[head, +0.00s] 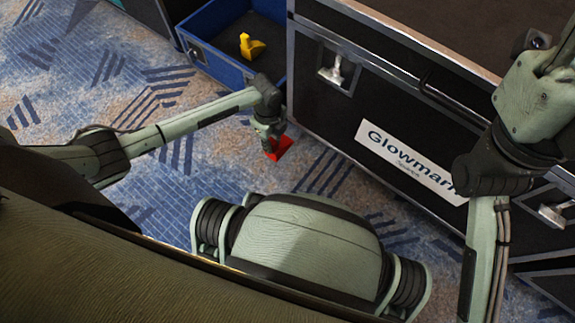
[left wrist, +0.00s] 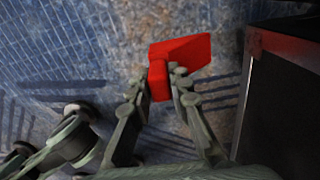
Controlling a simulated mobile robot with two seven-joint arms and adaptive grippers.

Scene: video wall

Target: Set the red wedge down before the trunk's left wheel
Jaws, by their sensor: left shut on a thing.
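The red wedge (head: 279,149) is in the head view, low by the near left corner of the black trunk (head: 330,110) with the white "Glowmann" label. My left gripper (head: 268,138) is shut on the wedge from above. The left wrist view shows the wedge (left wrist: 185,54) with its narrow block between the fingertips (left wrist: 159,83) and its flat part reaching right toward the dark trunk (left wrist: 283,105). I cannot tell whether the wedge touches the carpet. The trunk's left wheel is not visible. My right arm reaches up past the trunk's front; its gripper is out of view.
A blue open case (head: 221,65) stands beside the trunk at its left, with a yellow wedge (head: 250,46) inside. Metal latches (head: 337,72) stick out from the trunk's front. Patterned carpet (head: 60,80) lies clear at the left.

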